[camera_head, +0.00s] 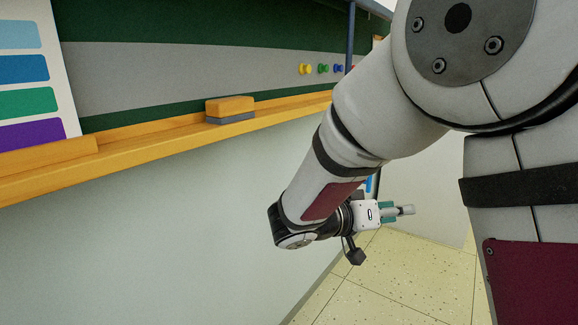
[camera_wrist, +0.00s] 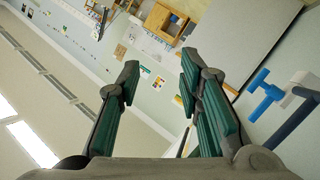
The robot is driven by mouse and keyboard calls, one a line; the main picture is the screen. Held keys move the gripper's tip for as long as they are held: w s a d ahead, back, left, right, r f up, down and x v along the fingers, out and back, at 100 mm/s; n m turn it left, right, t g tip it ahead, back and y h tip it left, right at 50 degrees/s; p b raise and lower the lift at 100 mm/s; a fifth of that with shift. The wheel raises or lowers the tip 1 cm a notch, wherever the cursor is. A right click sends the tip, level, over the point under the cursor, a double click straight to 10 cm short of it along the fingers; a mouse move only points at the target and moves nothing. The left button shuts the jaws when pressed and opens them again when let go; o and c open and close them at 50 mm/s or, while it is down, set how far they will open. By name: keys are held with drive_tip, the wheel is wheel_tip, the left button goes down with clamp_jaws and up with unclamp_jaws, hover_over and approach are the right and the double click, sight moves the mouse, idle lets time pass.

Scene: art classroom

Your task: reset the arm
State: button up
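My arm reaches down across the right side of the head view. My gripper (camera_head: 403,210) is at its end, low in front of the pale wall and above the floor, and points right. In the wrist view, the two green-padded fingers of my gripper (camera_wrist: 160,78) stand well apart with nothing between them. The gripper is open and empty, and touches nothing that I can see.
A yellow ledge (camera_head: 170,143) runs below the green board (camera_head: 200,22). An eraser (camera_head: 230,109) rests on the ledge. Coloured pushpins (camera_head: 322,68) sit on the grey strip. In the wrist view, a blue T-shaped piece (camera_wrist: 265,92) is close on the right. Floor (camera_head: 385,275) shows free below my gripper.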

drive_tip(key=s+d+r+n+g+y, duration=0.1)
drive_tip(key=s+d+g+y, duration=0.25)
drive_tip(key=s, duration=0.75)
drive_tip(key=s+d+r+g+y, duration=0.2)
drive_tip(key=s+d+g, duration=0.3)
drive_tip(key=s, duration=0.7)
drive_tip(key=s+a+f+n+t+y+p, duration=0.1)
drive_tip(key=s+a+f+n+y, duration=0.15)
drive_tip(key=s+a+y, duration=0.35)
drive_tip(key=s+a+f+n+t+y, duration=0.1)
drive_tip(key=s+a+n+y, duration=0.3)
drive_tip(key=s, duration=0.5)
wheel_tip(320, 180, up, 40)
drive_tip(key=t+h+p, duration=0.1)
drive_tip(key=t+p, duration=0.2)
drive_tip(key=p, duration=3.5)
drive_tip(key=shift+w+a+f+m+t, duration=0.15)
drive_tip(key=shift+w+a+m+t, duration=0.1)
drive_tip(key=shift+a+m+t, duration=0.15)
drive_tip(key=shift+w+f, duration=0.1)
